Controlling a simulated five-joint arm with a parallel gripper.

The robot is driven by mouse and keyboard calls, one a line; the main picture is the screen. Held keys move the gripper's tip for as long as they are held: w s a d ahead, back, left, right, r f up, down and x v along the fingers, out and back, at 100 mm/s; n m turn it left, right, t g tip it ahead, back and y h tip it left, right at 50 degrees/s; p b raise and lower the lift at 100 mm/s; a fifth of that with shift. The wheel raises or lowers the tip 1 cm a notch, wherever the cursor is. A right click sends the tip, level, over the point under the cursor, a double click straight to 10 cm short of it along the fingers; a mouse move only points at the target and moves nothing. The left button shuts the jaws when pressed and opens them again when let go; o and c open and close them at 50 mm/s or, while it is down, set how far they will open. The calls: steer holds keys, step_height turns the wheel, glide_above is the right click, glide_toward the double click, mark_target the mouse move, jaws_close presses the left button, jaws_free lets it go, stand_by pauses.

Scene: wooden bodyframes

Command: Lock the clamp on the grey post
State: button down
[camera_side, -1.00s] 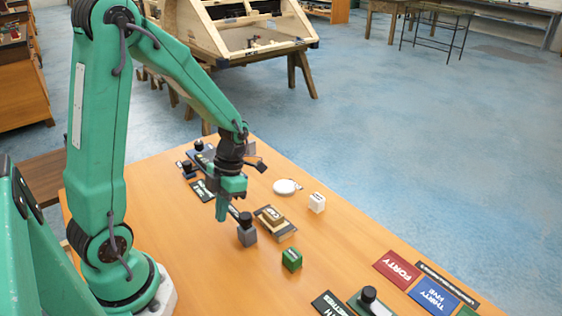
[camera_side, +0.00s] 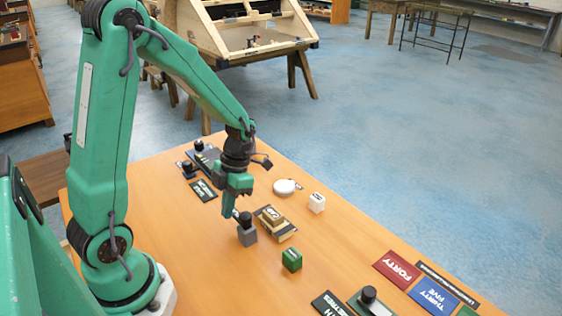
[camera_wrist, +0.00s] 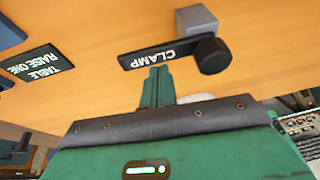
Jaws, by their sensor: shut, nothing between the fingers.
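The grey post (camera_side: 247,237) is a small grey block on the wooden table, with a round black knob on top (camera_side: 245,217). In the wrist view the grey post (camera_wrist: 196,19) stands at the top, beside the knob (camera_wrist: 212,54). A black bar lettered CLAMP (camera_wrist: 152,54) runs left from the knob. My gripper (camera_side: 228,213) is shut and empty, pointing down just left of the post in the side view. In the wrist view its fingertips (camera_wrist: 158,76) are close to the bar's lettered edge. I cannot tell whether they touch it.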

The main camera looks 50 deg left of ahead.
steer(key=shift+w+a, duration=0.1)
steer(key=shift+w, duration=0.8)
steer(key=shift+w+d, duration=0.25)
steer(key=shift+w, duration=0.85)
steer(key=shift+w+d, duration=0.5)
steer(key=shift+w, duration=0.25)
steer(key=shift+w+d+m+y, duration=0.3)
steer(key=shift+w+d+m, duration=0.1)
steer(key=shift+m, duration=0.4)
steer(key=shift+w+d, duration=0.1)
steer(key=shift+d, duration=0.2)
steer(key=shift+a, duration=0.2)
